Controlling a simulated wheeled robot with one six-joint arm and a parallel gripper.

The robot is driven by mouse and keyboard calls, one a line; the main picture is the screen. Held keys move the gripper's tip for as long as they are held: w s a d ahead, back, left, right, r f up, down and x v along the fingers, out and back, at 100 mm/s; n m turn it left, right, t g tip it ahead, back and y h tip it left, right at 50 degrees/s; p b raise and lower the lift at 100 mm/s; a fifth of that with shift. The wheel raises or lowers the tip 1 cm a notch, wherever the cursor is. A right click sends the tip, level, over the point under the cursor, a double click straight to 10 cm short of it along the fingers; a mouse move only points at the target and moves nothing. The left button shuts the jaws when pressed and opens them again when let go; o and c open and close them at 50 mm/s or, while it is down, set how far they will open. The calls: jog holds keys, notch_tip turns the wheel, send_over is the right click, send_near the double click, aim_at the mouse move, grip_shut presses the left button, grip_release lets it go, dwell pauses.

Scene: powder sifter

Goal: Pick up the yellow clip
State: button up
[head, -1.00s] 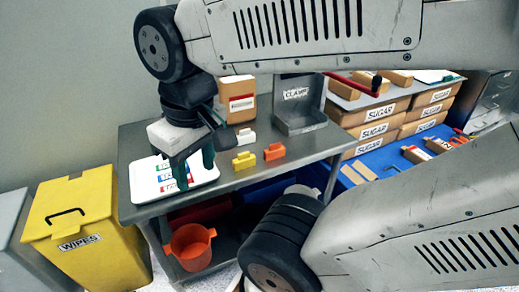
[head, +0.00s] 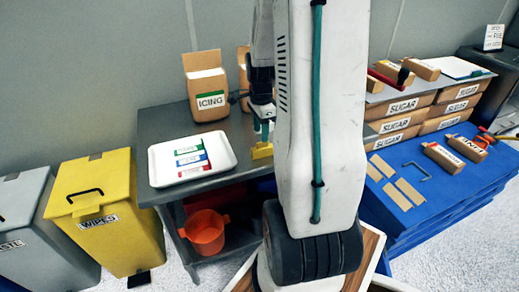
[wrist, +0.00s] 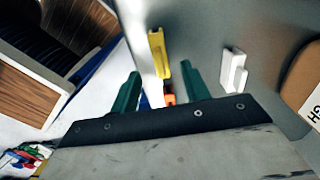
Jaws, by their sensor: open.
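The yellow clip (head: 262,151) stands on the grey metal table (head: 160,120), close to its front edge, partly hidden by my arm. In the wrist view the yellow clip (wrist: 159,53) lies just beyond the fingertips, in line with the gap between them. My gripper (wrist: 161,73) is open and empty, with its green fingers apart. In the head view my gripper (head: 264,128) points down just above the clip. I cannot tell the exact height gap.
In the wrist view a white clip (wrist: 232,72) stands right of the fingers and an orange clip (wrist: 169,99) shows between them. A white tray (head: 158,160) with labelled cards and an ICING box (head: 207,88) share the table. The blue pallet (head: 400,222) is right.

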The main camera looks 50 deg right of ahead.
aim_at(262, 147)
jog(key=f, duration=0.8)
jog(key=shift+s+d, duration=0.15)
jog(key=shift+d, duration=0.05)
jog(key=shift+c, duration=0.3)
grip_shut()
